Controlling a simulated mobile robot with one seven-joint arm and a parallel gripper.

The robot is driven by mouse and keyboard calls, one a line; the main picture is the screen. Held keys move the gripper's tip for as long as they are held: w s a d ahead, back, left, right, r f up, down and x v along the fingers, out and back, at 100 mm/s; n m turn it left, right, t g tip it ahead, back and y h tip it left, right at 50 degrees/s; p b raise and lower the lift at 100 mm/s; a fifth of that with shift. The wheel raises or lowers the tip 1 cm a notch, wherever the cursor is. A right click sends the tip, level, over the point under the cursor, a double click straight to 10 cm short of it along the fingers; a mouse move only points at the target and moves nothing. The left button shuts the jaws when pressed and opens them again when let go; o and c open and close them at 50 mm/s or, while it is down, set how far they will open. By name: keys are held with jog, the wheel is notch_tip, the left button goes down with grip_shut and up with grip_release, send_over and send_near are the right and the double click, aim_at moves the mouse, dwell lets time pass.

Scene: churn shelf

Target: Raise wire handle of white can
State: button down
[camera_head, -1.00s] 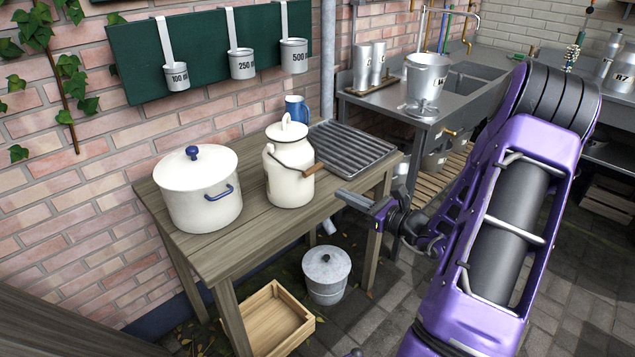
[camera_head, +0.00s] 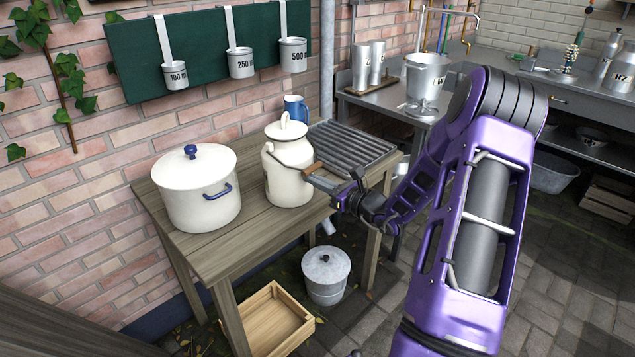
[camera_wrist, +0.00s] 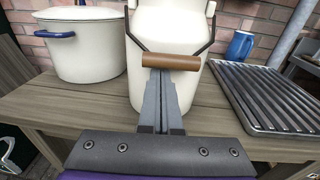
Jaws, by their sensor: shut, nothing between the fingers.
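The white can (camera_head: 288,182) stands upright on the wooden table, its lid on. Its wire handle (camera_head: 272,157) hangs down at the front and carries a brown wooden grip (camera_head: 312,168). In the wrist view the grip (camera_wrist: 171,62) lies level across the can's body (camera_wrist: 162,92). My gripper (camera_head: 315,178) is at the grip, coming from the right in the head view. Its fingers (camera_wrist: 163,73) are shut with nothing between them, tips just below the grip. I cannot tell whether they touch it.
A white pot with blue handles (camera_head: 200,195) stands left of the can. A ribbed metal rack (camera_head: 352,150) and a blue mug (camera_head: 294,107) are to the right and behind. A lidded metal bucket (camera_head: 326,275) and a wooden crate (camera_head: 266,322) are below the table.

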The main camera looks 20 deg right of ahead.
jog(key=shift+s+r+g+p, duration=0.2)
jog(key=shift+r+g+p, duration=0.15)
jog(key=shift+p, duration=0.4)
